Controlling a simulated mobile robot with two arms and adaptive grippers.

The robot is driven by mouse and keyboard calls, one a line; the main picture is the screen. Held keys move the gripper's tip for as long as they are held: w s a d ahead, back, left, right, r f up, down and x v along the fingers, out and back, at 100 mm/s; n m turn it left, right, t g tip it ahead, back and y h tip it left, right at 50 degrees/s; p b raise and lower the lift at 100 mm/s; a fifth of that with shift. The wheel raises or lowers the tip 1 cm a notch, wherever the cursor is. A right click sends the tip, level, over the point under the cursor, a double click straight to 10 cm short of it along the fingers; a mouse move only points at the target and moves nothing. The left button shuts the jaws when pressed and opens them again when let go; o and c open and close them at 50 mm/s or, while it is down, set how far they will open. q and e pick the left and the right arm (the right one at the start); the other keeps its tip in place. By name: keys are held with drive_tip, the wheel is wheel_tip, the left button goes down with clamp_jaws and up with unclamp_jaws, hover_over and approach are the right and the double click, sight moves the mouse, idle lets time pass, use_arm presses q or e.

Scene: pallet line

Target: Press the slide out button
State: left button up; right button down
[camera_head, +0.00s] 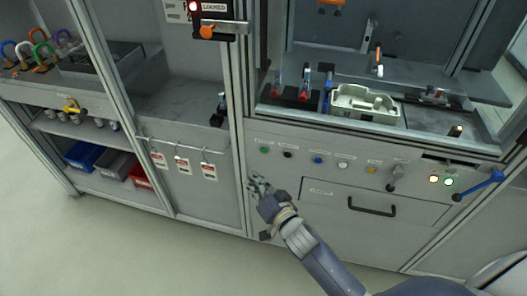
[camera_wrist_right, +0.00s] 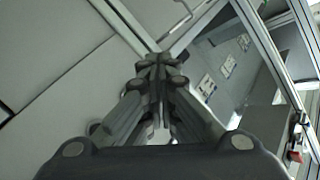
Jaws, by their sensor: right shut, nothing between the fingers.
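A row of push buttons runs along the grey front panel below the work cell. My right gripper (camera_head: 255,180) is below and slightly left of the green button, apart from the buttons. In the right wrist view its fingers (camera_wrist_right: 158,65) are shut and empty. My left gripper is out of view.
A drawer handle (camera_head: 371,207) sits below the buttons. A beige tray (camera_head: 365,116) stands above. Red-marked tags (camera_head: 184,165) hang from a rail at left.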

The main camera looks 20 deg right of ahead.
sight(264, 150)
drive_tip(key=w+d, duration=0.4)
drive_tip(key=w, duration=0.1)
drive_tip(key=shift+w, duration=0.35)
idle(1.2)
drive_tip(key=shift+w+d, duration=0.2)
drive_tip(key=shift+w, duration=0.15)
